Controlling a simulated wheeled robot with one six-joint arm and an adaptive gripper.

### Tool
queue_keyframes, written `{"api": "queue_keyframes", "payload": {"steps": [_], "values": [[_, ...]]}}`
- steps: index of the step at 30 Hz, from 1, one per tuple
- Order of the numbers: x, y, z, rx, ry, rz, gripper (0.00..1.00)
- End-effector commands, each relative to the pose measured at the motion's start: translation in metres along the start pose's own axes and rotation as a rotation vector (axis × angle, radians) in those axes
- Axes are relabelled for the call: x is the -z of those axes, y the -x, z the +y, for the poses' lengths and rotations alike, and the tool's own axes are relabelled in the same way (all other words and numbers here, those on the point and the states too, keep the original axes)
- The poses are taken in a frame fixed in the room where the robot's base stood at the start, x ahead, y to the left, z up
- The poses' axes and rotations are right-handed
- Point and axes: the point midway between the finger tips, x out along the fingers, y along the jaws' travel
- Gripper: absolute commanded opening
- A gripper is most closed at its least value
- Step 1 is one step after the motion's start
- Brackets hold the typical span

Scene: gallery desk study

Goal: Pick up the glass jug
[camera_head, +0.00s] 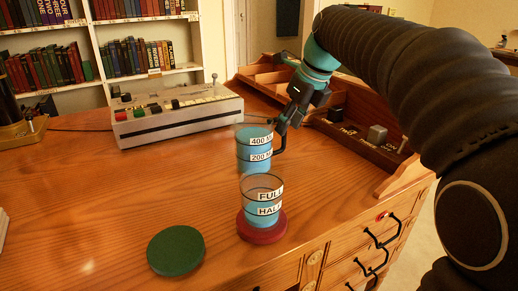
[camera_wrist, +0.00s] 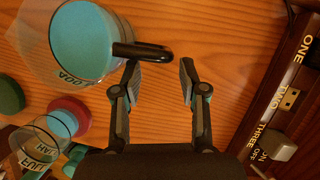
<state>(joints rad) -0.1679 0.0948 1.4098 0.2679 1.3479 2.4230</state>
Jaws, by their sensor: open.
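The glass jug (camera_head: 252,158) stands upright on the wooden desk, filled with blue liquid and marked 400 and 200. In the wrist view the jug (camera_wrist: 92,38) is at the upper left, seen from above. Its black handle (camera_wrist: 146,51) points right, across the front of the left fingertip toward the gap between the fingers. My gripper (camera_wrist: 158,72) is open and empty. In the head view my gripper (camera_head: 287,118) is just right of the jug, by the handle. I cannot tell whether a finger touches the handle.
A glass marked FULL and HALF (camera_head: 262,195) stands on a red coaster (camera_head: 262,232) in front of the jug. A green disc (camera_head: 175,250) lies front left. A button console (camera_head: 178,115) is behind; a wooden organizer (camera_head: 355,140) borders the right. The desk's left middle is clear.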

Motion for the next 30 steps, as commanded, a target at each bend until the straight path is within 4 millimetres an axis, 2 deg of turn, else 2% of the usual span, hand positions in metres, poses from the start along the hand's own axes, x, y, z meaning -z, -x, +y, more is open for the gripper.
{"api": "queue_keyframes", "payload": {"steps": [4, 13, 23, 28, 30], "values": [[0.0, -0.01, -0.003, 0.0, -0.001, 0.001, 0.42], [-0.003, -0.048, -0.008, 0.0, -0.001, 0.001, 0.42], [-0.003, -0.053, -0.008, 0.001, -0.001, 0.0, 0.42], [-0.003, -0.053, -0.008, 0.001, -0.001, 0.0, 0.0], [-0.003, -0.052, -0.008, 0.001, -0.001, 0.0, 0.0]]}}
